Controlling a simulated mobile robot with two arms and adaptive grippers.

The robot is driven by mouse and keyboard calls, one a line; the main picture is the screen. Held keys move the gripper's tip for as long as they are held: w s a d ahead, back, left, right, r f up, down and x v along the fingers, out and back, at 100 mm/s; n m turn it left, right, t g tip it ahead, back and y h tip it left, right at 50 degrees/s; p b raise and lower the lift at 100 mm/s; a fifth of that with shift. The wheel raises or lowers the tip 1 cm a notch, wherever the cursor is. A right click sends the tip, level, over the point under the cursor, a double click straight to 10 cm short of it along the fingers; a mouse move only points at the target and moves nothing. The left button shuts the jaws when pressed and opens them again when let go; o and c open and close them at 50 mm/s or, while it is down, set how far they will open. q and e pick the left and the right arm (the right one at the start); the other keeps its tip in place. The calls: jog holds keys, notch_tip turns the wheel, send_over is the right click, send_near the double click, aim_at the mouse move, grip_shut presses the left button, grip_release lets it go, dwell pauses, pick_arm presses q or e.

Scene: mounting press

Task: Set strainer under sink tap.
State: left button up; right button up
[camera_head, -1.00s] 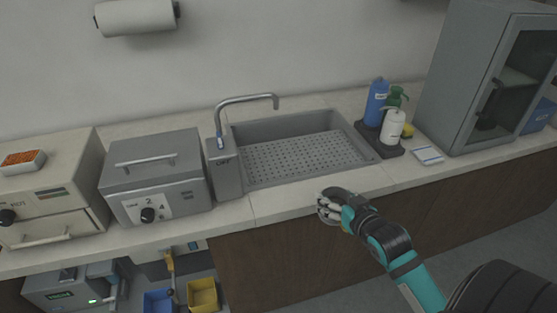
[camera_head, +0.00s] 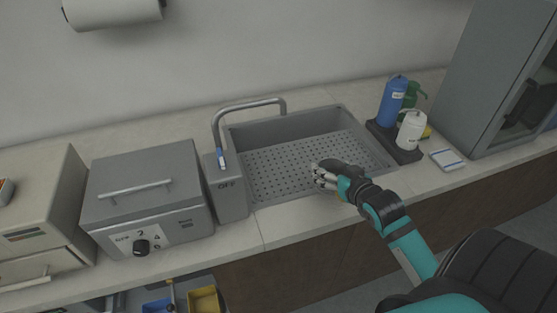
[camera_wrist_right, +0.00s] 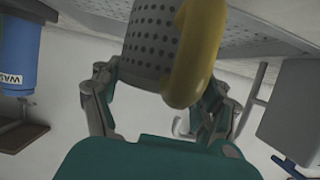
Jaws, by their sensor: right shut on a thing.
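The sink tap (camera_head: 250,107) is a grey bent pipe at the left end of the grey sink (camera_head: 365,138). It rises from a grey block marked OFF (camera_head: 228,190), and its spout points over the basin. My right gripper (camera_head: 322,176) is over the front part of the sink, to the right of and nearer than the spout. In the right wrist view my right gripper (camera_wrist_right: 163,92) is shut on the strainer (camera_wrist_right: 150,48), a grey perforated cup with a thick yellow band or handle (camera_wrist_right: 195,50). My left gripper is not in view.
A dark tray holds a blue bottle (camera_head: 392,100), a green bottle (camera_head: 411,94) and a white bottle (camera_head: 411,130) right of the sink. A grey heater box (camera_head: 145,185) stands left of the tap. The sink's perforated floor (camera_head: 285,165) looks clear.

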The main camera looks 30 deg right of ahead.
jog(key=w, duration=0.2)
jog(key=shift+w+a, duration=0.2)
jog(key=shift+w, duration=0.15)
jog(key=w+a+f+p, duration=0.1)
jog(key=w, duration=0.3)
jog(key=w+a+f+p, duration=0.1)
jog(key=w+a, duration=0.1)
jog(key=w, duration=0.2)
jog(key=w+a+f+p, duration=0.1)
jog(key=w+f, duration=0.1)
jog(key=w, duration=0.2)
jog(key=shift+w+a, duration=0.3)
jog(key=shift+a, duration=0.05)
jog(key=shift+f, duration=0.45)
jog(key=o, duration=1.2)
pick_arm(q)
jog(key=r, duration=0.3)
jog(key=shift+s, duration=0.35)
pick_arm(e)
jog(key=shift+o, duration=0.2)
